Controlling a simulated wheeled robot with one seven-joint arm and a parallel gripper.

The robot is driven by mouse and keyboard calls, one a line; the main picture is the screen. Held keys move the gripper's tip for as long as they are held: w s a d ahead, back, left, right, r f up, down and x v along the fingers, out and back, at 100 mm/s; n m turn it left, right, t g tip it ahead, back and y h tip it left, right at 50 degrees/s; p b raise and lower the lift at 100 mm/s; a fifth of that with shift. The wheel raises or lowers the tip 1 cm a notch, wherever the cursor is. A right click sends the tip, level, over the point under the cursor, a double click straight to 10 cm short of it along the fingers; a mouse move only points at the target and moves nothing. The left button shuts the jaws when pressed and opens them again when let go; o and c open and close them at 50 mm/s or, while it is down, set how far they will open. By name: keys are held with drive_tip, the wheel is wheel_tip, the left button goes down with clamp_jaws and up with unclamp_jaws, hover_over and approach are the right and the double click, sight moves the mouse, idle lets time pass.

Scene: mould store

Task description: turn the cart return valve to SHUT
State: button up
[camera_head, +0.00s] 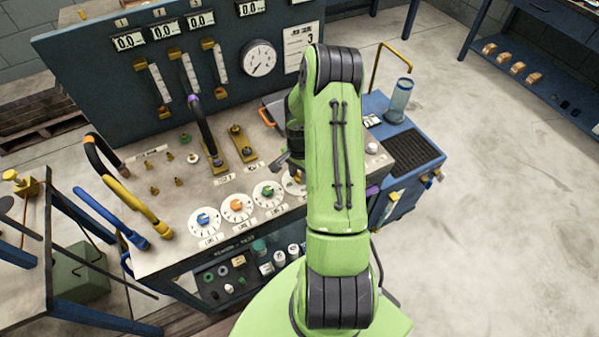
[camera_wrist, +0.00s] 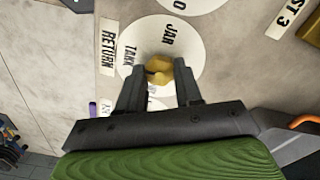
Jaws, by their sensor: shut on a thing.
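The return valve is a yellow knob (camera_wrist: 160,70) on a round white dial (camera_wrist: 190,45) in the wrist view. A RETURN label (camera_wrist: 108,48) lies beside the dial. TANK and JAR can be read on the dial; another mark between my fingers is partly hidden. A dark mark on the knob faces left, towards TANK; its exact setting is hard to tell. My gripper (camera_wrist: 158,82) is shut on the knob, a finger at each side. In the head view my green arm hides most of this dial and the knob.
Dials with a blue knob (camera_head: 203,218), an orange knob (camera_head: 237,205) and a green knob (camera_head: 267,191) stand in a row left of my gripper. A black hose (camera_head: 203,130) rises behind them.

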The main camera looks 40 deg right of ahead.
drive_tip(key=shift+n+b, duration=0.3)
drive_tip(key=shift+n, duration=0.1)
drive_tip(key=n+b, duration=0.1)
drive_tip(key=n, duration=0.1)
drive_tip(key=shift+f+n+b, duration=0.1)
drive_tip(key=shift+n+b, duration=0.2)
drive_tip(key=shift+n, duration=0.1)
drive_tip(key=n+b, duration=0.2)
drive_tip(key=n, duration=0.3)
drive_tip(key=shift+n, duration=0.3)
drive_tip(key=n+b, duration=0.2)
drive_tip(key=n, duration=0.2)
drive_tip(key=shift+n+b, duration=0.45)
drive_tip(key=shift+n, duration=2.05)
drive_tip(key=o, duration=1)
